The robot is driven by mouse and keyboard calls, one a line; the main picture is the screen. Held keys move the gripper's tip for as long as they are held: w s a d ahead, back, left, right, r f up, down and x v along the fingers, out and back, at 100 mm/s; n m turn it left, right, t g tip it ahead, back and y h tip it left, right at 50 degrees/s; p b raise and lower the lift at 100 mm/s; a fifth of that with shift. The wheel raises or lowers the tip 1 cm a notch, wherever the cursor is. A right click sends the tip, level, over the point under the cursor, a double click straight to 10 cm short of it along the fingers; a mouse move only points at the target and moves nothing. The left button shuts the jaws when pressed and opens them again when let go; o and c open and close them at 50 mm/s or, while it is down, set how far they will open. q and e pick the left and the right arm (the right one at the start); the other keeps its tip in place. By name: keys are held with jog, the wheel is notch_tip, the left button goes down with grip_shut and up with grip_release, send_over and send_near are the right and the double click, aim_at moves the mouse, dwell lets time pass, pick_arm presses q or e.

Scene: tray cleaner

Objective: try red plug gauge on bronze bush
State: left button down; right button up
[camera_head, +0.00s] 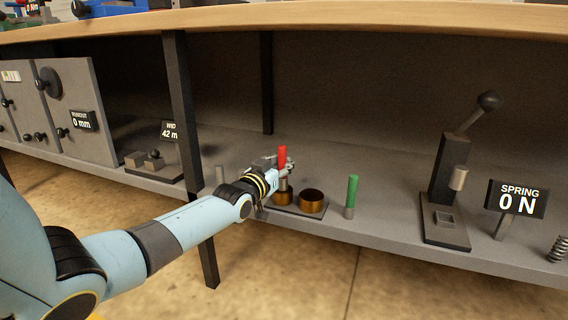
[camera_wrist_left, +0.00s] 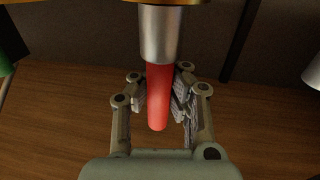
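The red plug gauge (camera_head: 282,155) has a red handle and a silver end. It stands upright at the left bronze bush (camera_head: 283,199), and the silver end reaches down to the bush. How deep it sits is hidden. A second bronze bush (camera_head: 312,200) with an open dark bore stands to the right on the same plate. My left gripper (camera_head: 283,168) is around the gauge. In the left wrist view its finger pads (camera_wrist_left: 159,98) close on both sides of the red handle (camera_wrist_left: 159,85), with the silver end (camera_wrist_left: 160,35) towards the bronze rim (camera_wrist_left: 185,1). My right gripper is out of view.
A green plug gauge (camera_head: 351,192) stands right of the bushes, and a grey pin (camera_head: 220,174) stands left. A lever press (camera_head: 448,180) and a spring sign (camera_head: 517,199) are farther right. A dark table leg (camera_head: 182,120) and wooden top (camera_head: 330,17) bound the shelf.

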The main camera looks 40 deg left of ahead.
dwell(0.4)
pick_arm(q)
jog(key=shift+f, duration=0.3)
jog(key=shift+r, duration=0.1)
jog(key=shift+r, duration=0.25)
jog(key=shift+w, duration=0.15)
dwell(0.6)
dwell(0.9)
jog(key=shift+f, duration=0.3)
